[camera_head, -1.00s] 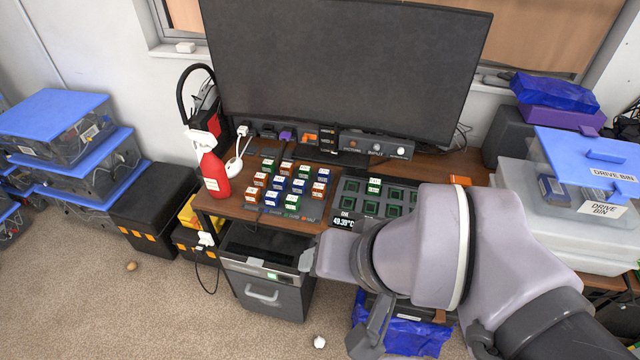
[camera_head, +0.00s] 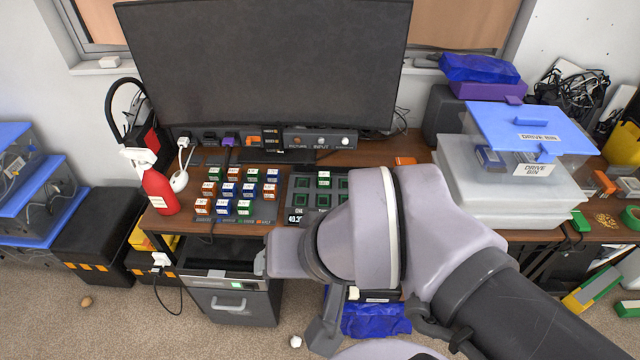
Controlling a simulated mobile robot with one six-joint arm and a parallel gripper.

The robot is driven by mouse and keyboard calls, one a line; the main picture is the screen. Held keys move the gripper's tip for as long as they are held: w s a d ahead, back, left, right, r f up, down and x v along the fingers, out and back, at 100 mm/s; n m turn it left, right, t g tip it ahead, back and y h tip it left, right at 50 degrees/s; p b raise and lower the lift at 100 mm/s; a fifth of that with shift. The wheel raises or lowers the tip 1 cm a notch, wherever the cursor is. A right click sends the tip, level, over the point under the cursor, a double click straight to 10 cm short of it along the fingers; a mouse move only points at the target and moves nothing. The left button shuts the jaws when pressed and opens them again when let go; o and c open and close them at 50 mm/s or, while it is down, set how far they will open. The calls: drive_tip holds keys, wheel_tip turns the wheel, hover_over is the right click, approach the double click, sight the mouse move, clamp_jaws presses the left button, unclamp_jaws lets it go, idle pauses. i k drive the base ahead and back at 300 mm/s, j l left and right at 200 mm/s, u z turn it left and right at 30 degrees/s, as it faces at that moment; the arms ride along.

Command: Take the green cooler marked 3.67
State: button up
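Several small coolers with white labels stand in rows on a dark tray (camera_head: 266,212) on the desk, in green, blue and orange. Green ones include one at the back (camera_head: 252,175), one at the back left (camera_head: 215,174) and one at the front (camera_head: 244,208). Another green cooler (camera_head: 323,179) sits on the board with green-edged square slots (camera_head: 300,184) to the right. The label numbers are too small to read, so I cannot tell which is 3.67. My gripper (camera_head: 293,294) is in front of the desk, below the board, its fingers spread apart with nothing seen between them.
A monitor (camera_head: 265,65) stands behind the coolers. A red spray bottle (camera_head: 160,190) is at the desk's left. Clear drive bins (camera_head: 510,195) stand at the right. A drawer unit (camera_head: 232,303) is under the desk. My arm hides part of the board and its display.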

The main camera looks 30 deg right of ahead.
sight(215, 174)
drive_tip(key=i+j+z, duration=0.1)
drive_tip(key=i+j, duration=0.3)
drive_tip(key=i, duration=0.2)
drive_tip(key=i+j+z, duration=0.15)
drive_tip(key=i+j, duration=0.3)
drive_tip(key=i, duration=0.15)
